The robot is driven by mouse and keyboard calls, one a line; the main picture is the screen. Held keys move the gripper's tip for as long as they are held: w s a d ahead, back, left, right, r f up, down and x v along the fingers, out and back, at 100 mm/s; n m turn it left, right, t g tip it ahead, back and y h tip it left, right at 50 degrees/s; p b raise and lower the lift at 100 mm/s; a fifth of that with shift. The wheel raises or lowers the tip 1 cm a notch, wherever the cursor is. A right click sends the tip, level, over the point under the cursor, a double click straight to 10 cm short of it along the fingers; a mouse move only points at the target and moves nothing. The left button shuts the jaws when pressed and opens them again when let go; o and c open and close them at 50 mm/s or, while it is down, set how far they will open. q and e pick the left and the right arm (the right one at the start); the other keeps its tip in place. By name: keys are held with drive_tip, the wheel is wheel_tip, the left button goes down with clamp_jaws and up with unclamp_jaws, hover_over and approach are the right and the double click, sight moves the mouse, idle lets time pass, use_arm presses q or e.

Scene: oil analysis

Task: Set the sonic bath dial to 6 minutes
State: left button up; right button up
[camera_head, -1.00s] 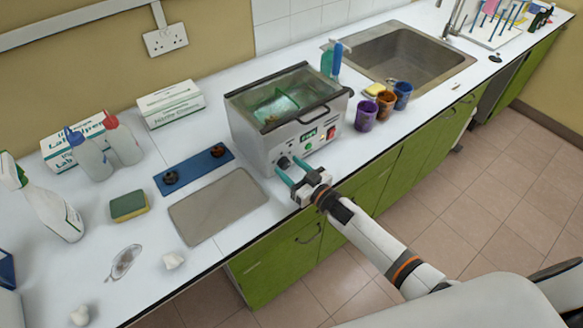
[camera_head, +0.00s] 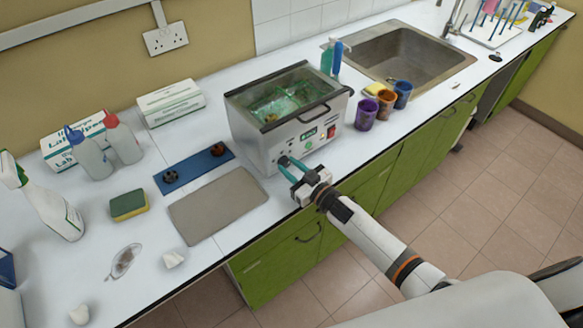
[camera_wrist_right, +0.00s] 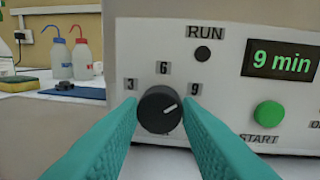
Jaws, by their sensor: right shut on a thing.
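The sonic bath (camera_head: 262,140) stands on the counter with its front panel toward me. In the right wrist view its black dial (camera_wrist_right: 160,110) has a white mark pointing up and right, toward the 9 label (camera_wrist_right: 194,89). The 6 label (camera_wrist_right: 163,67) is above the dial and the 3 label (camera_wrist_right: 131,83) is to its left. The green display (camera_wrist_right: 283,63) reads 9 min. My right gripper (camera_head: 284,166) is shut on the dial, with one teal finger on each side. In the head view its fingers hide the dial. My left gripper is not in view.
The green START button (camera_wrist_right: 269,114) is right of the dial. A grey mat (camera_head: 220,205) and blue tray (camera_head: 200,168) lie left of the bath. Several cups, including a purple one (camera_head: 366,114), stand right of it. The counter's front edge is below the gripper.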

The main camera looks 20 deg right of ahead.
drive_tip(key=n, duration=0.5)
drive_tip(key=shift+h+b, duration=0.3)
drive_tip(key=shift+b, duration=0.05)
drive_tip(key=n+b, duration=0.1)
drive_tip(key=n, duration=0.3)
drive_tip(key=shift+a+n, duration=0.1)
drive_tip(key=shift+n, duration=0.3)
drive_tip(key=shift+h, duration=0.3)
drive_tip(key=o, duration=1)
drive_tip(key=shift+s, duration=0.15)
drive_tip(key=shift+b+v, duration=1.3)
drive_tip(key=shift+v, duration=4.6)
